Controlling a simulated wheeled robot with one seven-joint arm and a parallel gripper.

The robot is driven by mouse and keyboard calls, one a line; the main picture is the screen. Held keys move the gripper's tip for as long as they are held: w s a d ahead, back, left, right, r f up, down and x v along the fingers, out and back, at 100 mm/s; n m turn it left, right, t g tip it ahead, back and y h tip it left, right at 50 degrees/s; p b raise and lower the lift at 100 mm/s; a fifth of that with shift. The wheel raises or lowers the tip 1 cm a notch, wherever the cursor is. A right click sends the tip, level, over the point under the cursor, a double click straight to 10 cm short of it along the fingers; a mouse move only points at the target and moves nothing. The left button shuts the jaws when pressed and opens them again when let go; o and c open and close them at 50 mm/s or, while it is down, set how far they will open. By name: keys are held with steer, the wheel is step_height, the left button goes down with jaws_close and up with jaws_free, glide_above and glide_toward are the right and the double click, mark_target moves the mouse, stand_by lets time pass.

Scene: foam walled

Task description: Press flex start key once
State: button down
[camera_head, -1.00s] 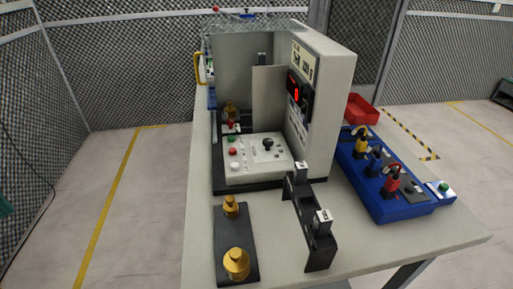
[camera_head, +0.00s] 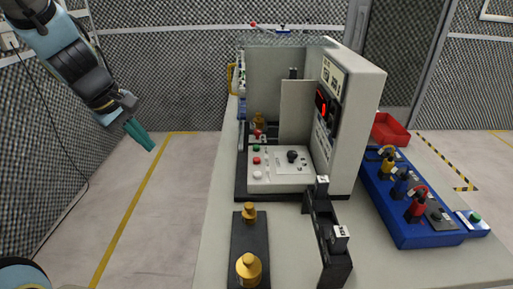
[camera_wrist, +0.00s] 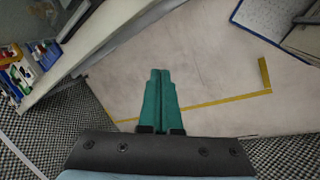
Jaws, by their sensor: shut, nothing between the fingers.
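My gripper (camera_head: 142,138) is at the upper left of the head view, in the air left of the table, with its green fingers pointing down and right. In the wrist view (camera_wrist: 160,75) its fingers lie together over bare floor, shut and empty. The test machine (camera_head: 350,125) stands on the table, apart from my gripper. Its light sloped key panel (camera_head: 275,162) carries green, red and white buttons at its left edge and a black knob. The tall side panel has a red display. Key labels are too small to read, so I cannot tell which is flex start.
A black plate with brass weights (camera_head: 249,267) and a black stand (camera_head: 328,240) are at the table's front. A blue box (camera_head: 410,205) with colored connectors and a red tray (camera_head: 391,130) are on the right. Floor left of the table is clear.

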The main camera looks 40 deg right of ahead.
steer(key=s+d+n+h, duration=0.2)
steer(key=d, duration=1)
step_height(320, 180, up, 3)
steer(key=n+g+h, duration=0.2)
steer(key=n+h, duration=0.1)
glide_above(256, 148)
steer(key=shift+w+a+r, duration=0.1)
steer(key=shift+w+a, duration=0.1)
steer(key=shift+w, duration=0.25)
steer(key=shift+b, duration=0.3)
step_height(256, 148, down, 8)
steer(key=b, duration=0.7)
steer(key=shift+f+b, duration=0.4)
steer(key=shift+f, duration=0.1)
steer(key=shift+f+b, duration=0.4)
steer(key=shift+b, duration=0.2)
